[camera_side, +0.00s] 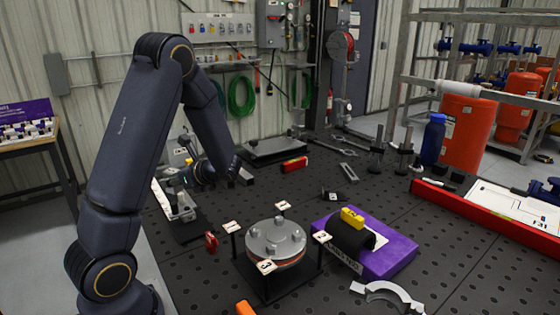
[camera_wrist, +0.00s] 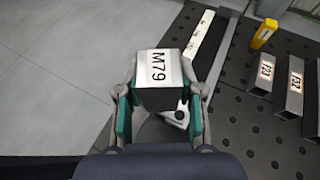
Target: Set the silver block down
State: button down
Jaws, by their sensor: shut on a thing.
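The silver block (camera_wrist: 150,95), with a white label reading M79, is held between the two teal-padded fingers of my gripper (camera_wrist: 160,104) in the wrist view. The fingers are shut on its two sides. In the side view my gripper (camera_side: 180,177) is low at the left of the black table, over or near a long pale tray-like piece (camera_side: 184,213). The held block is not clear there. Part of the pale piece (camera_wrist: 208,40) shows behind the block in the wrist view. The gap beneath the block cannot be judged.
Two labelled silver blocks (camera_wrist: 262,74) (camera_wrist: 290,88) and a yellow piece (camera_wrist: 264,33) stand to the right in the wrist view. A round flanged fixture (camera_side: 276,240) with numbered tags and a purple pad (camera_side: 392,255) are at the front. The perforated table (camera_side: 440,225) has bare room.

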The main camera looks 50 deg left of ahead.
jog(key=s+d+f+n+g+h, duration=0.2)
jog(key=s+n+g+h, duration=0.3)
jog(key=s+n, duration=0.1)
jog(key=d+f+n+t+h, duration=0.1)
jog(key=d+f+n+h, duration=0.2)
jog(key=d+n+h, duration=1.1)
jog(key=w+a+r+n+t+y, duration=0.1)
jog(key=w+r+n+t, duration=0.2)
jog(key=w+n+t, duration=0.9)
jog(key=w+a+r+n+t+y, duration=0.1)
jog(key=w+r+n+t, duration=0.1)
jog(key=w+n+t, duration=1.1)
jog(key=w+a+f, duration=0.1)
jog(key=w+f, duration=0.1)
jog(key=w, duration=0.2)
jog(key=w+a+f+g, duration=0.1)
jog(key=w+a+f, duration=0.1)
jog(key=w, duration=0.3)
jog(key=w+a+f+m+g, duration=0.1)
jog(key=w+f, duration=0.3)
jog(key=shift+w+a+f, duration=0.1)
jog(key=shift+w+a, duration=0.15)
jog(key=shift+w+a+f, duration=0.2)
jog(key=shift+w+f, duration=0.2)
jog(key=shift+f, duration=0.1)
jog(key=shift+w+f, duration=0.15)
jog(key=shift+f, duration=1.55)
